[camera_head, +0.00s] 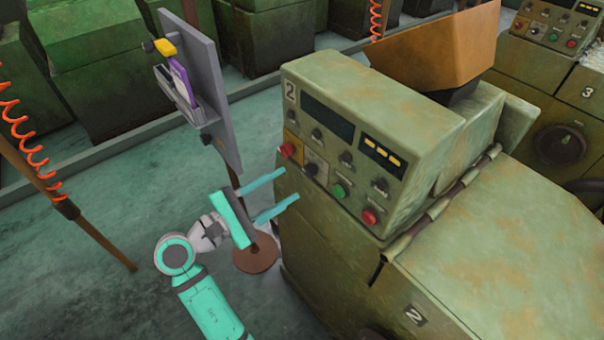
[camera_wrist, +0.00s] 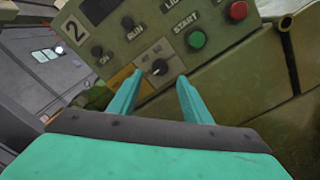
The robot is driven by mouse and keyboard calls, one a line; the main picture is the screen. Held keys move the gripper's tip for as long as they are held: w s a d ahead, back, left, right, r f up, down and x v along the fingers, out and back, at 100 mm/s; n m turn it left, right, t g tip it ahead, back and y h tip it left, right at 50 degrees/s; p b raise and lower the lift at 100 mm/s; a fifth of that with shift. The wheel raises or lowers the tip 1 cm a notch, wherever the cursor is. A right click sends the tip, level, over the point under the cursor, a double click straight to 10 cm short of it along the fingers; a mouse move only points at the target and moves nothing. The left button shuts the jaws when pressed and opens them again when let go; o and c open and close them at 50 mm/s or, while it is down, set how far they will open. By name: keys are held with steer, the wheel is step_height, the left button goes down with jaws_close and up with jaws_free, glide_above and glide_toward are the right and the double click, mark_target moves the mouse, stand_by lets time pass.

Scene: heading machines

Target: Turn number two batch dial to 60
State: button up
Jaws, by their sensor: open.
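The machine marked 2 (camera_head: 420,125) has a sloped green control panel. A dark dial (camera_head: 310,170) on a pale square plate sits low on it, between a red button on a yellow plate and a green button. In the wrist view the dial (camera_wrist: 159,67) shows between my fingertips; its scale is too small to read. I take it for the batch dial. My gripper (camera_head: 290,185) is open and empty. Its two teal fingers (camera_wrist: 160,76) point at the panel, just below the dial in the head view. Contact cannot be told; the gap looks clear.
Beside the dial are a red button (camera_head: 287,151), a green button (camera_head: 338,190) and another red button (camera_head: 369,217). Several small knobs sit above. A post with a grey board (camera_head: 205,80) stands left of the machine. Open floor (camera_head: 110,180) lies further left.

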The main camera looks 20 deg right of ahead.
mark_target(306, 172)
steer(key=x, duration=0.6)
steer(key=shift+w+d, duration=0.1)
steer(key=shift+d, duration=0.25)
steer(key=shift+c, duration=0.5)
steer(key=c, duration=0.9)
